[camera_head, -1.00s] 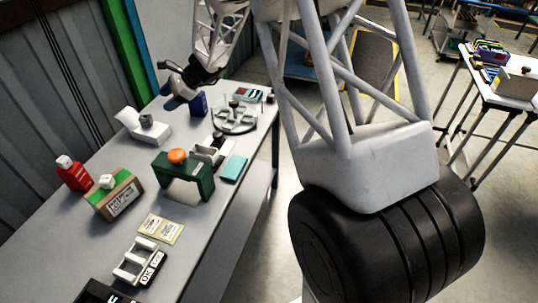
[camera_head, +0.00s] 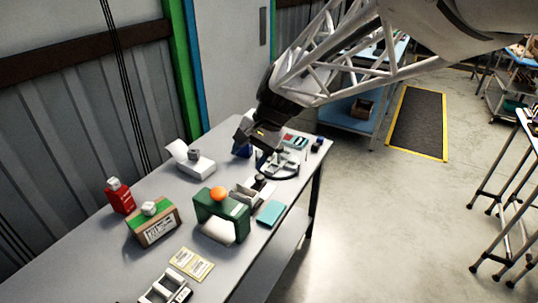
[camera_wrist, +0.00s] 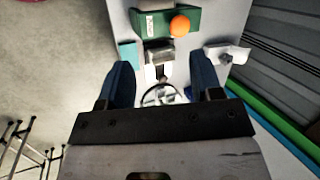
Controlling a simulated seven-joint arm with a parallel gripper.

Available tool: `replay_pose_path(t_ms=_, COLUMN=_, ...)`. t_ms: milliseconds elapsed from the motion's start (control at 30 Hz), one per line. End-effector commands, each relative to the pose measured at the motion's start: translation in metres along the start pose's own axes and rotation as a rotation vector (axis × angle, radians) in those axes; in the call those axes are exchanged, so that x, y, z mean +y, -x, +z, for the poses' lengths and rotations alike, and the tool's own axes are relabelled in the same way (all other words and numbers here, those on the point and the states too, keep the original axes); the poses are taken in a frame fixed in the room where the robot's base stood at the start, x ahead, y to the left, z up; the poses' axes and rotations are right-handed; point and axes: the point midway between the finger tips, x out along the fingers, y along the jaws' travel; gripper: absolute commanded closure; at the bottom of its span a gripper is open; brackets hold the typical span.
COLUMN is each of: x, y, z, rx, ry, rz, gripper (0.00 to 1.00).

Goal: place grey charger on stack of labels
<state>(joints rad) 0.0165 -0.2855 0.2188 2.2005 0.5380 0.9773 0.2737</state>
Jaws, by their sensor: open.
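A small grey block (camera_head: 194,154), which looks like the grey charger, sits on a white device at the back left of the table in the head view. The stack of labels (camera_head: 191,263) appears as pale yellow printed labels lying side by side near the front of the table. My gripper (camera_head: 255,153) is over the far part of the table, well to the right of the grey block and far from the labels. In the wrist view my gripper (camera_wrist: 163,82) has its two blue fingers wide apart, with nothing held between them. The labels are not clear in the wrist view.
A green stand (camera_head: 209,214) with an orange ball (camera_head: 218,193) is mid-table. A tilted carton (camera_head: 153,224) with a whitish block on top and a red bottle (camera_head: 120,197) are left. A round fixture (camera_head: 283,168) is beneath my gripper. A teal box (camera_head: 270,213) lies near the right edge.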

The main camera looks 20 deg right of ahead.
Motion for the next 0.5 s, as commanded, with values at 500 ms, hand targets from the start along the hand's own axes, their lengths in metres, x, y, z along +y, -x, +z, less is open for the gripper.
replay_pose_path(t_ms=500, x=0.107, y=0.042, z=0.098, rx=0.177, ry=0.411, rz=0.247, gripper=0.41)
